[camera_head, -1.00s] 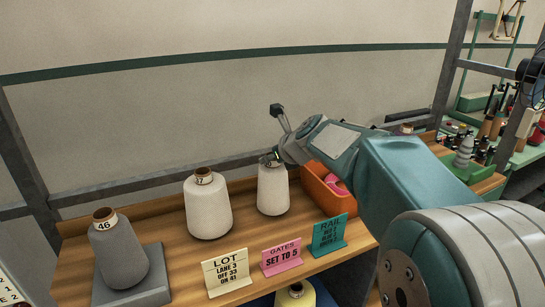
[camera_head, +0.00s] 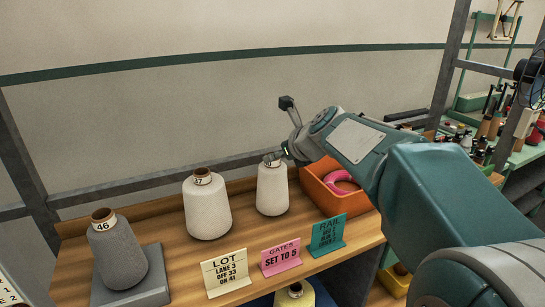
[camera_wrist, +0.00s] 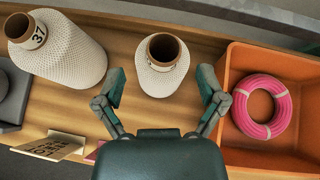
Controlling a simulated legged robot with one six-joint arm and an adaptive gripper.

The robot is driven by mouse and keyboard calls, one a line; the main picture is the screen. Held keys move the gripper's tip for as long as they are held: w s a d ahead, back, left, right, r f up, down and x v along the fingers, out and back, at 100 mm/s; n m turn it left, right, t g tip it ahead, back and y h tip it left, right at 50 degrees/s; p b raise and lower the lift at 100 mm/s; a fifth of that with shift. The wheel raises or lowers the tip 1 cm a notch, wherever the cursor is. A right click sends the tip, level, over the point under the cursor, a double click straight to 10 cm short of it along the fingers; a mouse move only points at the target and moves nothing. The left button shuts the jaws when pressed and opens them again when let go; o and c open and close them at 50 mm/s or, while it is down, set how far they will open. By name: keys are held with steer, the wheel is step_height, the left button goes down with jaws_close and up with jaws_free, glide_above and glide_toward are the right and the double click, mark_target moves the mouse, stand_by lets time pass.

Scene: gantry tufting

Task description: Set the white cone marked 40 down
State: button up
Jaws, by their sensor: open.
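A white cone (camera_head: 272,190) stands upright on the wooden shelf, between the cone marked 37 and the orange bin. Its number cannot be read, as my gripper partly covers its top in the head view. In the wrist view the same cone (camera_wrist: 163,72), with its brown tube end, stands upright between my spread fingers with a gap on each side. My gripper (camera_head: 278,155) is open at the top of this cone. Both fingers of my gripper (camera_wrist: 162,88) show in the wrist view, with nothing held.
A white cone marked 37 (camera_head: 208,208) stands to the left, and a grey cone marked 46 (camera_head: 118,257) on a grey block. The orange bin (camera_head: 335,203) with a pink ring (camera_wrist: 262,106) is close on the right. Three cards, including the LOT card (camera_head: 226,273), line the front edge.

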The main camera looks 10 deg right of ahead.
steer(key=v, duration=0.7)
steer(key=s+a+f+n+g+h, duration=0.1)
steer(key=s+f+n+g, duration=0.1)
steer(key=s+f+n, duration=0.5)
steer(key=s+a+f+n+g+h, duration=0.2)
steer(key=s+f+n, duration=0.6)
steer(key=s+n, duration=1)
steer(key=n, duration=0.6)
steer(key=shift+a+g+h, duration=0.2)
steer(key=shift+g+h, duration=0.1)
steer(key=c, duration=0.5)
steer(key=shift+o, duration=0.2)
steer(key=shift+a, duration=0.1)
